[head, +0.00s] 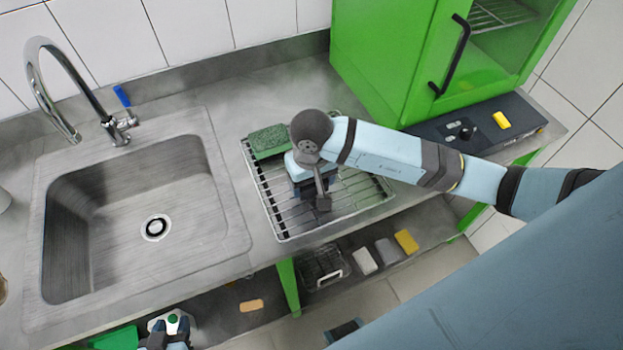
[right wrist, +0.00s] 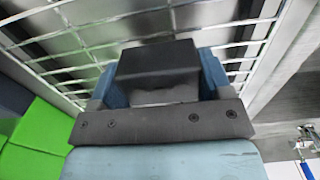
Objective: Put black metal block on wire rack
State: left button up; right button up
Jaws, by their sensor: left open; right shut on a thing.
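The wire rack (head: 268,212) lies on the steel counter to the right of the sink. My right gripper (head: 305,187) is directly over the rack, pointing down. In the right wrist view, it (right wrist: 158,88) is shut on the black metal block (right wrist: 158,62), which sits between the two blue fingers. The rack's wires (right wrist: 90,45) show close behind the block. I cannot tell whether the block touches them. In the head view the block is largely hidden by the gripper. My left gripper (head: 168,338) is low at the bottom edge of the head view, open.
A green sponge (head: 268,141) lies on the rack's back left corner. The sink (head: 135,205) and faucet are left. A green cabinet (head: 385,50) stands behind right. A lower shelf holds a small wire basket (head: 322,268) and several sponges. The rack's right part is clear.

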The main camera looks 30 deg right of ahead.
jog(key=shift+f, duration=0.1)
jog(key=shift+f, duration=0.15)
jog(key=o, duration=1.1)
jog(key=shift+r, duration=0.4)
notch_tip(320, 180, up, 12)
jog(key=shift+f+b, duration=0.2)
jog(key=shift+b, duration=0.6)
